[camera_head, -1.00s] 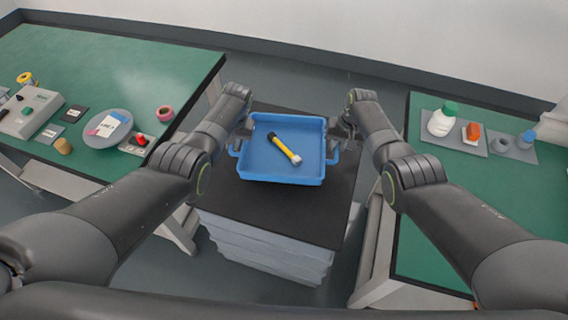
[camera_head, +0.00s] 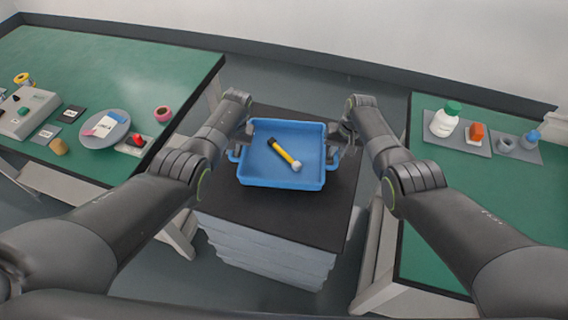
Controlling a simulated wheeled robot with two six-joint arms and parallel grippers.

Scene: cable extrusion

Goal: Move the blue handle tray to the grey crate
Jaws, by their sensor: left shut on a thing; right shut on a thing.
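The blue handle tray (camera_head: 258,172) is in the middle of the camera_head view, over the black top of the grey crate stack (camera_head: 262,252). It looks level. A yellow and black tool with a pale end (camera_head: 285,154) lies inside it. My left gripper (camera_head: 238,150) is shut on the tray's left handle. My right gripper (camera_head: 336,152) is shut on the right handle. The fingertips are small and partly hidden by my arms. I cannot tell whether the tray's underside touches the black top (camera_head: 270,215).
A green table (camera_head: 140,75) stands at the left with a round grey plate (camera_head: 105,130) and small items. Another green table (camera_head: 450,215) at the right holds a white bottle with a green cap (camera_head: 444,122) on a grey mat. Dark bare floor lies behind the crate.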

